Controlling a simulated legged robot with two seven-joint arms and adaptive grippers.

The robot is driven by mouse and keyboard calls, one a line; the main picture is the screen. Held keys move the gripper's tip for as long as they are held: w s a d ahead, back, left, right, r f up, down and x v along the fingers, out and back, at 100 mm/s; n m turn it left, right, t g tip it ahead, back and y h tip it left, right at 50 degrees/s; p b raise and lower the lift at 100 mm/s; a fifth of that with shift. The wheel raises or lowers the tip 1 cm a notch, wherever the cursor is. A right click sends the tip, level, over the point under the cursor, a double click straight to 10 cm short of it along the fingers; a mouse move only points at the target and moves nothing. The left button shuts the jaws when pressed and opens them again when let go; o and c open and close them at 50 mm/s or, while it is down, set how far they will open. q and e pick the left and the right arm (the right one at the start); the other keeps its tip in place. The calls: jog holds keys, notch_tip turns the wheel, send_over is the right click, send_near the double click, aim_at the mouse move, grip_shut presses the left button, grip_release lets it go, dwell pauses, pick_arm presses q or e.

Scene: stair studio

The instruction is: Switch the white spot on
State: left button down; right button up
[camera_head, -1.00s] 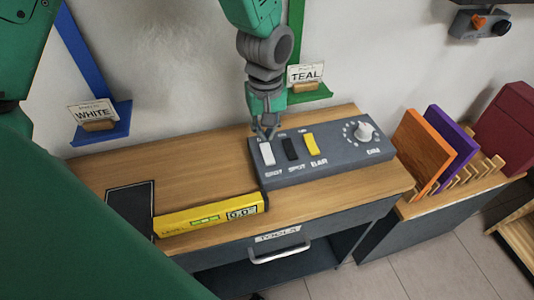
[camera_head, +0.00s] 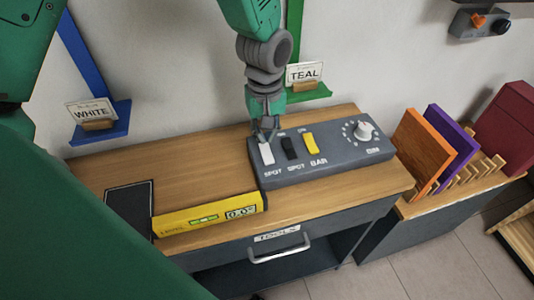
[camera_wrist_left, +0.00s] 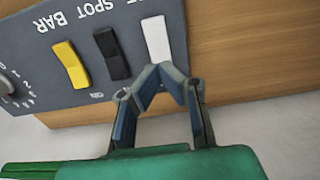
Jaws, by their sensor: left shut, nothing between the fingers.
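A dark grey control panel (camera_head: 340,167) lies on the wooden workbench. It carries a white rocker switch (camera_head: 267,154) marked SPOT, a black switch (camera_head: 289,149) marked SPOT and a yellow switch (camera_head: 311,144) marked BAR. My left gripper (camera_head: 265,138) is shut and empty, with its fingertips at the far end of the white switch. In the left wrist view the gripper (camera_wrist_left: 162,73) has its tips at the near end of the white switch (camera_wrist_left: 156,38). I cannot tell whether they touch it. My right gripper is not in view.
A grey dial (camera_head: 364,130) marked DIM sits at the panel's right. A yellow level (camera_head: 210,214) lies to the left of the panel. WHITE (camera_head: 92,112) and TEAL (camera_head: 305,73) labels stand on ledges by the wall. Coloured boards (camera_head: 423,148) stand at the right.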

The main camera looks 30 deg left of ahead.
aim_at(265, 148)
pick_arm(q)
jog(key=shift+f+b, duration=0.55)
jog(key=shift+f, duration=0.85)
dwell(0.4)
jog(key=shift+r, duration=0.15)
notch_tip(265, 148, up, 7)
jog(key=p, duration=0.7)
jog(key=shift+p, duration=0.35)
jog(key=shift+a, duration=0.1)
